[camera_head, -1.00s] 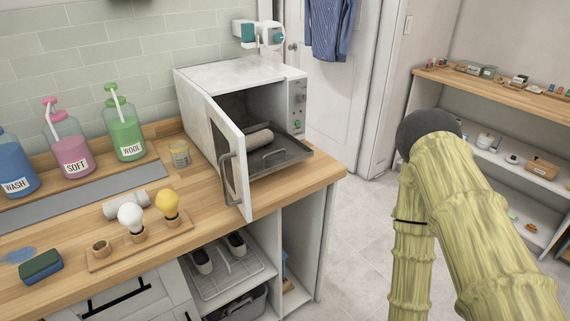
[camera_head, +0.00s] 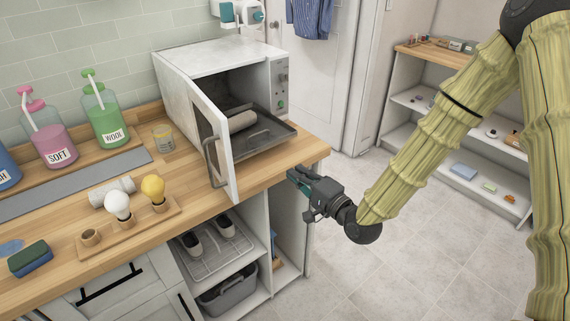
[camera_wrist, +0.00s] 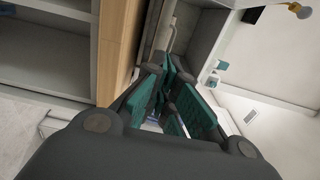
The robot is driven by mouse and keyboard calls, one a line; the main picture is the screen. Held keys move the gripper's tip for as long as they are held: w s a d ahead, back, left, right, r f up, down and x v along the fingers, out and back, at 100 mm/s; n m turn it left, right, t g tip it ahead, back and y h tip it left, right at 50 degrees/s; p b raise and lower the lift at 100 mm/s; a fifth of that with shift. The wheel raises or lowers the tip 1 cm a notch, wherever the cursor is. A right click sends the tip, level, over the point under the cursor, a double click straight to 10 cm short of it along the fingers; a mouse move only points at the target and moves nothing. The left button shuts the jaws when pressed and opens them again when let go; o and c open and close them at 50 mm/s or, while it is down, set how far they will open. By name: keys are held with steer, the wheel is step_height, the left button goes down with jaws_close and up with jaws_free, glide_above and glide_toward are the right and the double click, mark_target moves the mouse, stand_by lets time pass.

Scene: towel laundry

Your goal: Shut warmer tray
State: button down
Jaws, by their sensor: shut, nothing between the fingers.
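The white warmer (camera_head: 215,62) stands on the wooden counter with its door (camera_head: 214,150) swung open to the left. Its dark tray (camera_head: 262,138) is pulled partly out through the front, with a rolled towel (camera_head: 240,121) lying toward its back. The tray's handle (camera_head: 258,132) shows at the tray's front. My gripper (camera_head: 292,174) is shut and empty, just off the counter's right front edge, below and to the right of the tray and apart from it. In the wrist view my gripper's green-padded fingers (camera_wrist: 172,100) point toward the counter and warmer, which show only in part.
The open door stands left of the tray. Bulbs on a wooden holder (camera_head: 130,228), a rolled towel (camera_head: 112,192), a glass jar (camera_head: 163,139) and pump bottles (camera_head: 104,112) are farther left. Shelves (camera_head: 465,140) stand at the right. The floor between is clear.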

mark_target(264, 147)
steer(key=p+x, duration=0.4)
steer(key=x, duration=0.9)
steer(key=shift+a, duration=0.15)
steer(key=shift+w, duration=0.1)
